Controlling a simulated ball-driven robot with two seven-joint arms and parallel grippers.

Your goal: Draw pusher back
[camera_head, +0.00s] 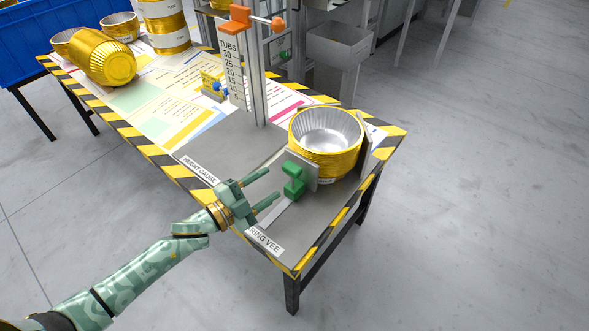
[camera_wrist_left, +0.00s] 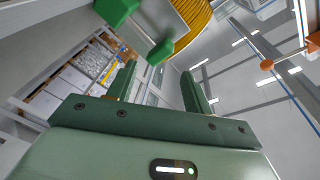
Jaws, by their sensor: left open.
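The pusher, a grey plate with a green handle (camera_head: 294,186), stands on the ring vee fixture at the near right of the table. Its plate is against or very close to the near side of a gold ribbed cup stack (camera_head: 325,160) with a silver inside. My left gripper (camera_head: 273,184) is open and empty, just left of the green handle. In the left wrist view the green handle (camera_wrist_left: 160,52) lies beyond the open fingertips, apart from them, and gold ribbing (camera_wrist_left: 198,15) shows at the top. My right gripper is in neither view.
The height gauge (camera_head: 235,75), with an orange slider, stands behind the fixture. Gold cups (camera_head: 100,58) lie at the table's far left beside a blue bin (camera_head: 25,45). A grey plate (camera_head: 366,150) stands at the stack's right. The striped table edge (camera_head: 178,171) is below my arm.

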